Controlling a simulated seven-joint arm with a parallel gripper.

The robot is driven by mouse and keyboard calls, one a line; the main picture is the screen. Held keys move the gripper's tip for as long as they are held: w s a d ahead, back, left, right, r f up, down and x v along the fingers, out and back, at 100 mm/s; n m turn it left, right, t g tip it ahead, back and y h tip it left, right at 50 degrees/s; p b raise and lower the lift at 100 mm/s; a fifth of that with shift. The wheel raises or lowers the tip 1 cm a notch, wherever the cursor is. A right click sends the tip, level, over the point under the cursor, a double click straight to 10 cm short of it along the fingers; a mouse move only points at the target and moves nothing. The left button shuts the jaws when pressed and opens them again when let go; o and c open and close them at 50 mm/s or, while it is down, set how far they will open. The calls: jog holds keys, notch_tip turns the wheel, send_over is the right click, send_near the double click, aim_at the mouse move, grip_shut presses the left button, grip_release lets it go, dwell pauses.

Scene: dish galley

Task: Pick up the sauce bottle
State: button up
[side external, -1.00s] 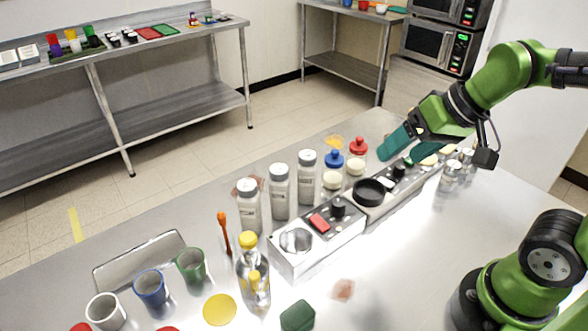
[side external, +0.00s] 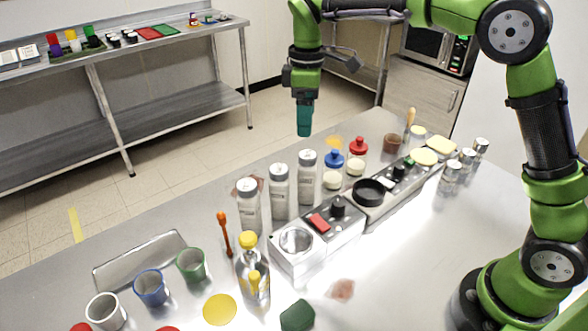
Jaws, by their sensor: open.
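My gripper (side external: 304,118) has teal fingers that point straight down. It is open and empty, above and behind the table's back edge, apart from every bottle. Which bottle is the sauce bottle is not clear from its look. A blue-topped container (side external: 334,162) and a red-topped one (side external: 358,148) stand close together at the table's middle back.
White, blue and green cups (side external: 191,264) stand front left. A brown pot (side external: 394,144) and small jars are at right.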

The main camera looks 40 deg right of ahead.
aim_at(305, 155)
notch_tip(305, 155, down, 11)
jog(key=shift+r, duration=0.15)
jog(key=shift+d+f, duration=0.2)
jog(key=shift+f, duration=1.2)
jog(key=shift+d+f, duration=0.2)
jog(key=shift+f, duration=1.15)
jog(key=shift+r, duration=0.1)
jog(key=c, duration=1.2)
